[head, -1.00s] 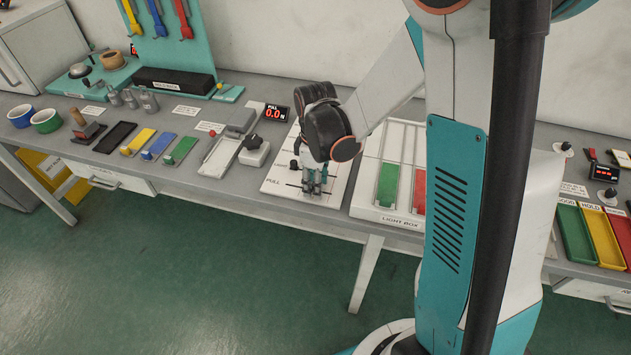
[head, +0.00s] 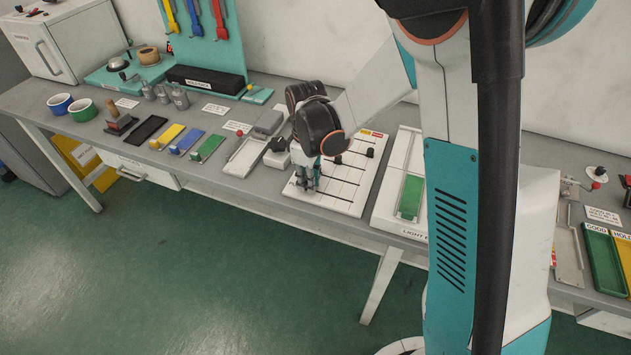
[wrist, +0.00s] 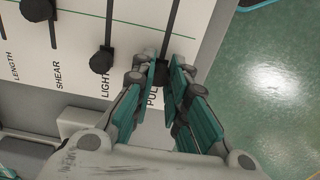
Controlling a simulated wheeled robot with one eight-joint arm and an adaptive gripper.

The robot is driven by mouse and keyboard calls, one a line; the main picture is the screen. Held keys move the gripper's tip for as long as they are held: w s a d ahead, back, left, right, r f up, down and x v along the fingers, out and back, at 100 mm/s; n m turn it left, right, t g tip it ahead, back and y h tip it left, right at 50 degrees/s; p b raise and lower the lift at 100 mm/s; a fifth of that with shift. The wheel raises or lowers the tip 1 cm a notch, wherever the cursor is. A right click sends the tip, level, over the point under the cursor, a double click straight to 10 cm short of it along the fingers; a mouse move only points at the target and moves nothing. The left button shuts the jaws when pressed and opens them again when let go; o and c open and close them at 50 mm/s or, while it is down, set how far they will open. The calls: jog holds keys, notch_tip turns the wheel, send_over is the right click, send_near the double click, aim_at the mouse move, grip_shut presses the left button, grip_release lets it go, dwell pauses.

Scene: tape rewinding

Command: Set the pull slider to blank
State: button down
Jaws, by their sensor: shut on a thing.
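The white slider panel (head: 348,197) lies on the bench, with several dark slots and black knobs. The wrist view shows its labels LENGTH, SHEAR, LIGHT and PULL. The pull slider's black knob (wrist: 163,76) is at the label end of its slot, largely hidden between the fingertips. My gripper (wrist: 163,80) is shut on this knob. In the head view my gripper (head: 306,184) is at the panel's front left corner, with the arm reaching down over the panel. The light slider's knob (wrist: 102,61) is just left of the fingers.
A grey-white device with a dark knob (head: 279,146) stands left of the panel. The light box (head: 384,215) is to its right. The green floor (wrist: 262,75) beyond the bench edge is clear.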

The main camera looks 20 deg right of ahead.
jog(key=shift+w+a, duration=0.1)
jog(key=shift+w, duration=0.05)
jog(key=c, duration=1.5)
grip_release()
jog(key=shift+a, duration=0.1)
jog(key=shift+r, duration=0.1)
notch_tip(320, 180, up, 12)
jog(key=shift+f, duration=0.1)
